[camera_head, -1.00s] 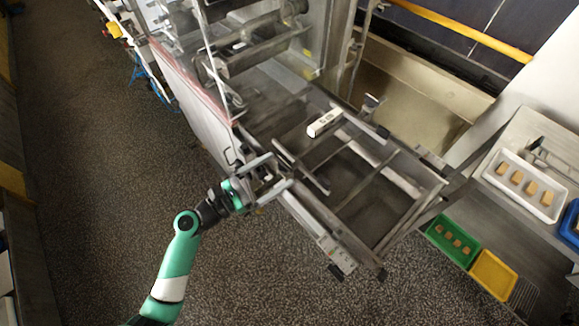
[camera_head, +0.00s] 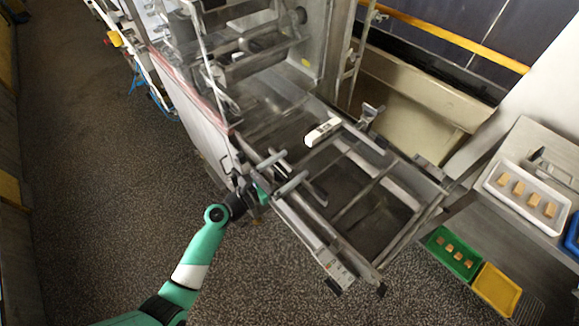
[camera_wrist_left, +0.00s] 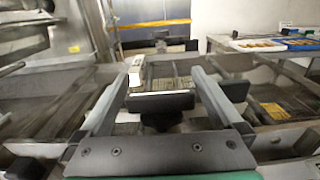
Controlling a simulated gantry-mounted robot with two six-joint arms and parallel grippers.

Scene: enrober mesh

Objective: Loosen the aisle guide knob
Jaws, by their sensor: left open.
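A dark, rounded knob-like piece (camera_wrist_left: 160,120) shows in the left wrist view, under a short dark bar (camera_wrist_left: 160,101) with a pale top edge. It looks like the aisle guide knob, and it lies between the two fingers in that picture. My left gripper (camera_head: 283,172) is open at the aisle side of the mesh conveyor frame (camera_head: 310,222). Its two grey fingers reach in over the near rail, and they also show in the left wrist view (camera_wrist_left: 161,70). I cannot tell whether they touch the knob. In the head view the gripper hides it. My right gripper is not in view.
A small white block (camera_head: 322,131) lies on the conveyor beyond my fingers. A bracket (camera_head: 371,112) stands on its far side. A white tray (camera_head: 490,186), a green tray (camera_head: 432,240) and a yellow tray (camera_head: 497,290) are at the right. The aisle floor (camera_head: 110,190) is clear.

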